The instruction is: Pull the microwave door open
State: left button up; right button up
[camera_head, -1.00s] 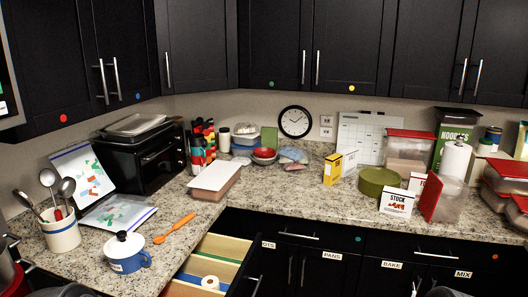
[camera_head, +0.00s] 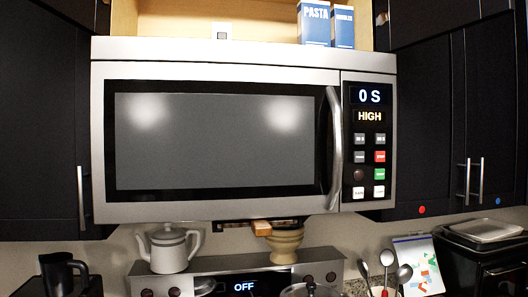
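The microwave (camera_head: 240,205) fills the middle of the head view, mounted above the stove. It has a silver frame and a dark glass door (camera_head: 215,140), which looks shut. A curved vertical silver handle (camera_head: 335,148) runs along the door's right edge. The control panel (camera_head: 368,180) to the right of the handle reads 0 S and HIGH. Neither of my grippers is in view, and nothing touches the handle.
Dark cabinets stand on both sides. Below is the stove's control panel (camera_head: 240,287), with a white kettle (camera_head: 168,248) and a stacked bowl-like item (camera_head: 285,245). Utensils (camera_head: 387,270) stand at the lower right.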

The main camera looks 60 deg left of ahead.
aim_at(173, 142)
jog(key=u, duration=2.25)
jog(key=k+l, duration=0.2)
jog(key=k, duration=0.2)
jog(key=k+l+z, duration=0.1)
jog(key=z, duration=1.55)
jog(key=k+l, duration=0.05)
jog(key=l, duration=0.05)
